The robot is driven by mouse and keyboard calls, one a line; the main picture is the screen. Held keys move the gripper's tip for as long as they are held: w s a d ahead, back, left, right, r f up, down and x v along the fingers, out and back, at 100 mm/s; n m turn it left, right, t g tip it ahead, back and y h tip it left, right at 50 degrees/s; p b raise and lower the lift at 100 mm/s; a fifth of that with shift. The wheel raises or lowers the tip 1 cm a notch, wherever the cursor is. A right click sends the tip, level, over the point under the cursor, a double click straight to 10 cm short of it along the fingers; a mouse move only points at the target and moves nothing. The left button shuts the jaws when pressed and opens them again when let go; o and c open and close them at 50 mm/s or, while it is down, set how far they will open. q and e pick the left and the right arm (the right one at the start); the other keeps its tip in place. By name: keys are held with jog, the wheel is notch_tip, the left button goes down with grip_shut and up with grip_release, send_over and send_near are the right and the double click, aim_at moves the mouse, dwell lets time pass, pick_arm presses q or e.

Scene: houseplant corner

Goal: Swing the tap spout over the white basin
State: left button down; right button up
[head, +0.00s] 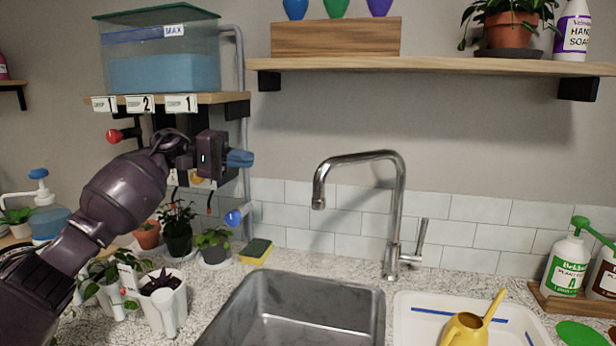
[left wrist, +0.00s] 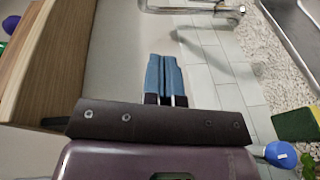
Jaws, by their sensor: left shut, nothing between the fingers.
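The chrome tap (head: 396,215) rises behind the steel sink, and its curved spout points left, its outlet above the sink's back part. The white basin (head: 402,325) is right of the sink, with a blue stripe and a yellow watering can (head: 467,328) in it. My left gripper (head: 240,158) is shut and empty, left of the spout and apart from it, in front of the wall. Its blue fingers (left wrist: 165,78) show closed together in the left wrist view, with part of the tap (left wrist: 190,7) at the top edge. My right gripper is out of view.
The steel sink (head: 262,328) lies front centre. A sponge (head: 256,249), potted plants and a blue-handled valve (head: 234,217) are at left, below a shelf with a water tank (head: 160,72). A wooden shelf (head: 430,65) hangs above the tap. Bottles (head: 568,262) stand at right.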

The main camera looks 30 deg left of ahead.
pick_arm(q)
jog(key=shift+s+r, duration=0.1)
dwell(0.3)
jog(key=s+d+p+x, duration=0.1)
jog(key=s+p+x, duration=0.1)
jog(key=x, duration=1)
jog(key=shift+d+f, duration=0.35)
jog(key=shift+d, duration=0.05)
jog(key=shift+s+d, duration=0.1)
jog(key=shift+d, duration=0.05)
